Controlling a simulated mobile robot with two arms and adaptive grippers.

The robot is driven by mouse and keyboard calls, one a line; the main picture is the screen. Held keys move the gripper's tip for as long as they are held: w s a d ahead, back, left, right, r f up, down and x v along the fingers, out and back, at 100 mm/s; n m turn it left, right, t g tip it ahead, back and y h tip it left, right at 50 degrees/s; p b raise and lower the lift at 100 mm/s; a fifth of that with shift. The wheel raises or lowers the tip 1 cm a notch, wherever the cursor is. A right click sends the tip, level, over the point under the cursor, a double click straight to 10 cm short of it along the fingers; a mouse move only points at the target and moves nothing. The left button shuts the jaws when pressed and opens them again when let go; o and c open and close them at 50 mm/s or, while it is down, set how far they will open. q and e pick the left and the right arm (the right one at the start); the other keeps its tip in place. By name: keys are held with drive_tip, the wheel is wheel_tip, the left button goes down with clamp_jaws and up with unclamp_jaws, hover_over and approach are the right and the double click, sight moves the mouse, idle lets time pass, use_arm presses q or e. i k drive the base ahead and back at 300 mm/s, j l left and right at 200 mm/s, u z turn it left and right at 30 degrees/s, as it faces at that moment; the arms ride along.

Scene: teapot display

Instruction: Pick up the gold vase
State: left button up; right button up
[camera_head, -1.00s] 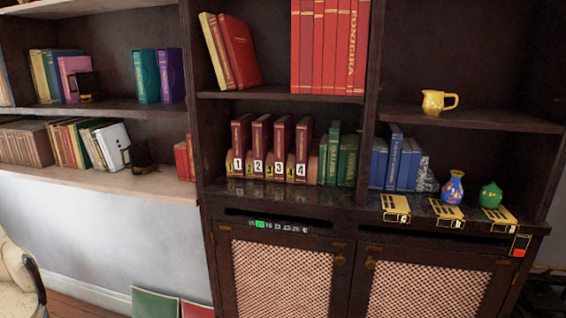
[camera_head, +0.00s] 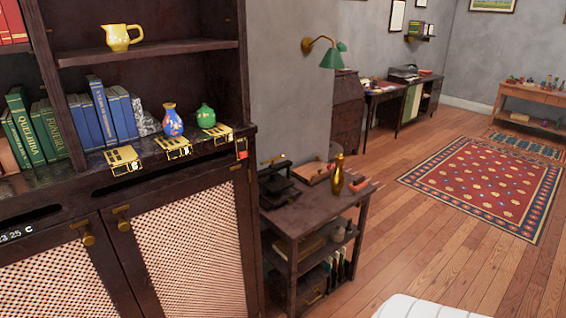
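A gold vase (camera_head: 338,174), slim with a narrow neck, stands upright on a small dark wooden side table (camera_head: 300,216), to the right of the tall cabinet. Other vessels are on the cabinet: a yellow jug (camera_head: 123,38) on the upper shelf, and a blue patterned vase (camera_head: 172,121) and a green round pot (camera_head: 206,116) on the ledge below. Neither of my grippers shows in this view.
The dark cabinet (camera_head: 186,226) fills the left side. Trays and boxes share the side table's top. A pale, rounded item (camera_head: 428,307) is at the bottom edge. Open wood floor (camera_head: 400,225) leads to a red rug (camera_head: 487,187).

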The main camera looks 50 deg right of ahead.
sight(337, 179)
drive_tip(key=z, duration=2.1)
drive_tip(key=i+l+u, duration=0.1)
drive_tip(key=i+l, duration=0.1)
drive_tip(key=i, duration=0.1)
